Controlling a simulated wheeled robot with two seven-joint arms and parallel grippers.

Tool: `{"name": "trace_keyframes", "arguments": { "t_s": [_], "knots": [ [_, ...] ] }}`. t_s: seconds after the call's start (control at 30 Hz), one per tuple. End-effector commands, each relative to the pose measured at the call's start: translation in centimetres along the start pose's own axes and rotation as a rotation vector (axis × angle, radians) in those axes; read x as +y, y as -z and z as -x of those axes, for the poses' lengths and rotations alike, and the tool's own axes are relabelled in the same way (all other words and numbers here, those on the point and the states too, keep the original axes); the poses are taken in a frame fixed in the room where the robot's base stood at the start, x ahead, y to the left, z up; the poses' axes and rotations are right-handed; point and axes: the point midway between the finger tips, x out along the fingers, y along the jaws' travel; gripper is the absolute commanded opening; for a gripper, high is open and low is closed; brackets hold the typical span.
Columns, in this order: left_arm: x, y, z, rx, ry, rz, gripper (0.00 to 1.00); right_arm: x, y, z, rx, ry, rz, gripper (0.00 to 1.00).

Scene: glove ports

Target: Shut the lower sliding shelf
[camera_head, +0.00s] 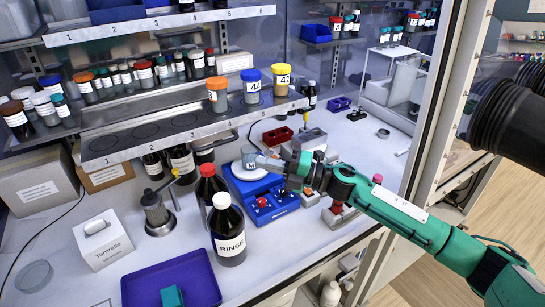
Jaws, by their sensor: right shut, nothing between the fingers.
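The lower sliding shelf (140,133) is a grey metal shelf with a numbered front edge and round marked spots. It appears pulled out toward me. Jars with an orange lid (217,95), a blue lid (252,86) and a yellow lid (281,80) stand at its right part. My right gripper (268,163) is shut and empty, in front of and below the shelf's right part, over the blue device. A gap between the gripper and the shelf edge shows, but the exact distance is hard to tell. My left gripper is not in view.
The upper shelf (160,27) is above, also numbered. A frame post (436,100) borders the right side.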

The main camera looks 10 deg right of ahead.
Motion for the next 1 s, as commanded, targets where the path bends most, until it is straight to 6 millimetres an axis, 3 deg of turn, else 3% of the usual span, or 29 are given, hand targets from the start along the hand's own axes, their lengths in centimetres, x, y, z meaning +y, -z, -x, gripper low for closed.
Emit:
{"name": "trace_keyframes", "arguments": {
  "t_s": [0.13,0.3,0.47,1.0],
  "knots": [
    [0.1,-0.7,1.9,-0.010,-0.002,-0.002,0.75,0.6,-0.1,-3.2,0.001,-0.003,-0.002,0.00],
    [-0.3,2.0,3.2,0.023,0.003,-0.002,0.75,0.5,-0.1,-6.4,-0.001,-0.002,-0.003,0.00],
    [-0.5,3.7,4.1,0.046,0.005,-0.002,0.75,0.3,-1.8,-7.6,-0.003,-0.001,-0.002,0.00],
    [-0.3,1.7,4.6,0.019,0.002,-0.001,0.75,0.0,-2.9,-8.6,-0.002,-0.001,-0.001,0.00]
  ]
}}
